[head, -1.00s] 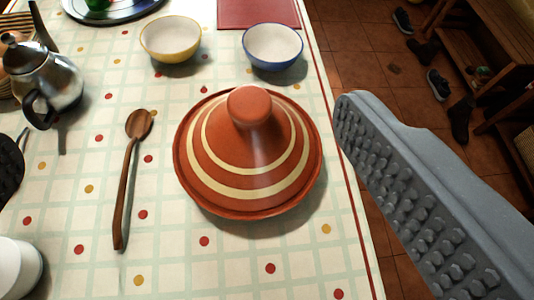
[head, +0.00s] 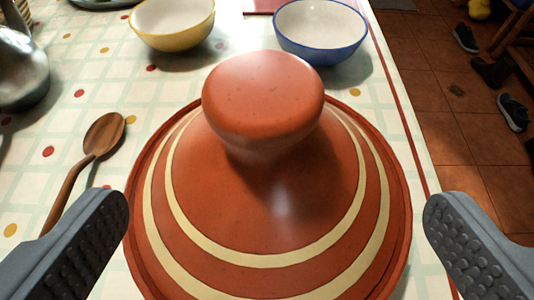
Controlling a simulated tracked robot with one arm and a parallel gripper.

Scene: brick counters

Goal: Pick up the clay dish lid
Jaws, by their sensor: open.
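The clay dish lid (head: 275,200) is an orange-brown cone with cream bands and a rounded knob (head: 263,95) on top. It fills the middle of the head view and rests on the dish (head: 408,225), whose rim shows around it. My gripper (head: 278,225) is open and empty. One finger is at the lower left and the other at the lower right, with the lid's cone and knob between them in the picture. I see no contact with the knob. The near edge of the dish is cut off by the frame.
A yellow bowl (head: 172,20) and a blue bowl (head: 321,30) stand behind the dish on the checked tablecloth (head: 100,65). A wooden spoon (head: 90,160) lies to the left, near the left finger. A metal pot (head: 22,70) is at the far left. The table edge runs along the right, with tiled floor beyond.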

